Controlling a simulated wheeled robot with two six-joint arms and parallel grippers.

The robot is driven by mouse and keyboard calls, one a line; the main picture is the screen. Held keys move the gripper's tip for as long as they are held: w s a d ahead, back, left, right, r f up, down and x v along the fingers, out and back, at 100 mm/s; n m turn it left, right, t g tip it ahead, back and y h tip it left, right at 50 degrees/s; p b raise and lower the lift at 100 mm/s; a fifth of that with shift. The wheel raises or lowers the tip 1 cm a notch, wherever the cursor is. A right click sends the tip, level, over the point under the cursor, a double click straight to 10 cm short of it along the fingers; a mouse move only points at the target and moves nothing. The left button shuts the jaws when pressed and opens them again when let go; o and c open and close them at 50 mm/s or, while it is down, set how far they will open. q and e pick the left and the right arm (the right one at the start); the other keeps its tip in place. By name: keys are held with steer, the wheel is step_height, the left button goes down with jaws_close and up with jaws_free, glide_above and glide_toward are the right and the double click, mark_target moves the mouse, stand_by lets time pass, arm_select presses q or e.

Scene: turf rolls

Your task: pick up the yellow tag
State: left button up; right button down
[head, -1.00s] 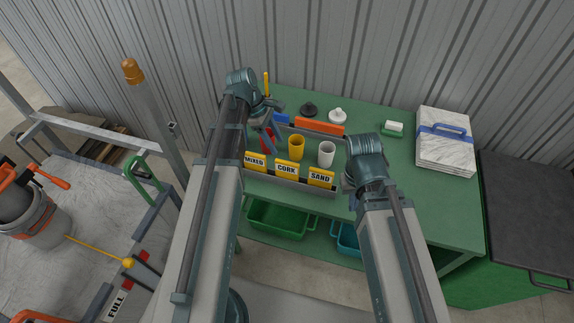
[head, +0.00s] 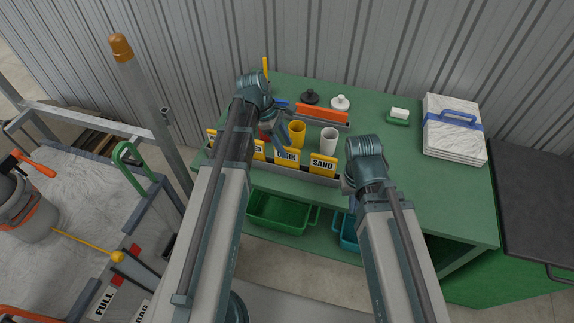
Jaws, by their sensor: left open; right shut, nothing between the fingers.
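Several yellow tags stand along the front of a grey tray (head: 312,178) on the green table. The SAND tag (head: 323,165) is at the right, the CORK tag (head: 289,156) is left of it, and a tag ending in "ED" (head: 259,150) is partly hidden by my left arm. Another yellow piece (head: 212,136) shows left of that arm. I cannot tell which tag is meant. My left gripper (head: 284,138) is open above the tray, just behind the CORK tag and overlapping its top in view. My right gripper (head: 349,188) is shut and empty, right of the SAND tag, mostly hidden by its wrist.
A yellow cup (head: 297,134) and a white cup (head: 329,139) stand in the tray. An orange block (head: 322,114) lies behind them. White slabs with a blue strap (head: 453,130) sit at the right.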

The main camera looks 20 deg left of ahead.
mark_target(290, 156)
arm_select(q)
steer(key=shift+b+x, duration=2.45)
steer(key=shift+x, duration=0.15)
steer(key=shift+s+d+r, duration=0.1)
steer(key=shift+s, duration=0.05)
steer(key=shift+c, duration=0.3)
jaws_close()
